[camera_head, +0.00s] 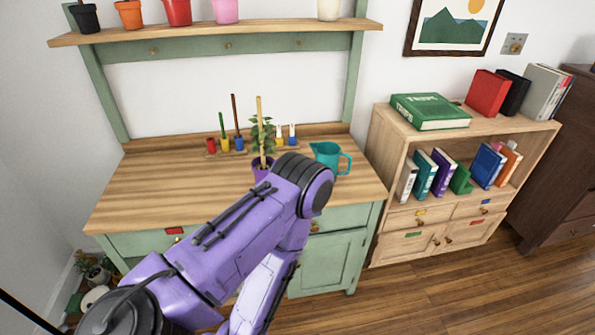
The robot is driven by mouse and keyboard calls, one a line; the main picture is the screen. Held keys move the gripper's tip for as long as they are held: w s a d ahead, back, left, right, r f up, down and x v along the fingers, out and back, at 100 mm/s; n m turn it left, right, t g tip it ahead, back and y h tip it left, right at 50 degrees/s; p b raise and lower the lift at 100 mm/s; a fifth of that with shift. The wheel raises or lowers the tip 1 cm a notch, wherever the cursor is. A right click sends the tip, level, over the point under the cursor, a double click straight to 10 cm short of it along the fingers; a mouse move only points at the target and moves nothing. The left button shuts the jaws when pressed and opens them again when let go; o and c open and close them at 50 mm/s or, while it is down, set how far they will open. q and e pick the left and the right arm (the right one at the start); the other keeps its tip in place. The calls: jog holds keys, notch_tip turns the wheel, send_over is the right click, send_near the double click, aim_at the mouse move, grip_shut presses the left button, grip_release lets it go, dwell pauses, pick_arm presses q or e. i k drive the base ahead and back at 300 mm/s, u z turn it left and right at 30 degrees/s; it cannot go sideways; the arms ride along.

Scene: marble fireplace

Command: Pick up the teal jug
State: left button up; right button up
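The teal jug (327,156) stands upright on the wooden top of the green bench (145,185), toward its right end. Its handle is on the right side and its spout points left. Part of its lower left is hidden behind the bent joint of my purple arm. That arm comes in from the lower left, bends in front of the bench and goes back down out of the picture. Neither of my grippers is in view.
A plant in a purple pot (261,164) with a tan stake stands left of the jug. Tools in a wooden rack (211,154) and two small white items stand along the back. A bookcase (388,150) stands right of the bench. The bench top's left side is clear.

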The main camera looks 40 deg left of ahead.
aim_at(329, 164)
jog(key=z, duration=0.05)
jog(key=k, duration=0.15)
jog(key=u, duration=1.25)
